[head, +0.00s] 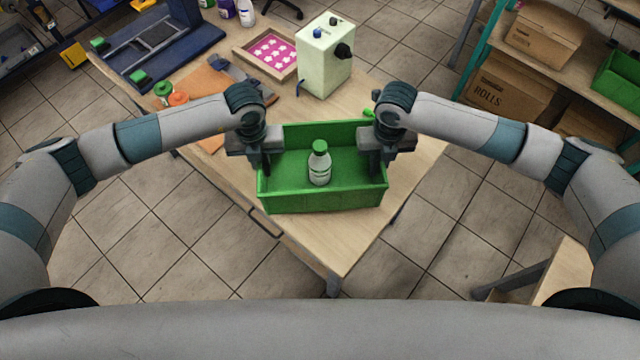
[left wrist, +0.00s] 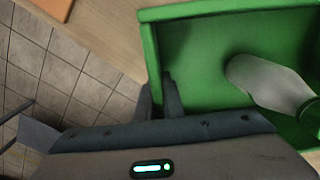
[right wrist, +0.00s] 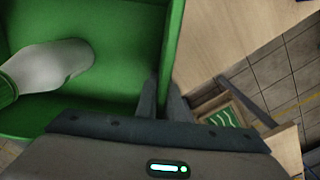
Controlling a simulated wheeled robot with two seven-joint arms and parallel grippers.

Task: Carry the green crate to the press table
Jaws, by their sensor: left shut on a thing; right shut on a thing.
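The green crate (head: 325,201) is over the near corner of the wooden press table (head: 340,245) in the head view. I cannot tell whether it touches the tabletop. A white bottle with a green cap (head: 319,166) stands inside it. My left gripper (head: 264,168) is shut on the crate's left wall, which also shows in the left wrist view (left wrist: 151,55). My right gripper (head: 377,165) is shut on the right wall, which also shows in the right wrist view (right wrist: 172,50). The crate looks about level.
A cream control box (head: 325,58) and a tray with a pink star-patterned sheet (head: 270,50) are behind the crate. Orange and green jars (head: 178,98) and a blue press frame (head: 160,45) are at the left. Shelves with cardboard boxes (head: 505,95) stand right.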

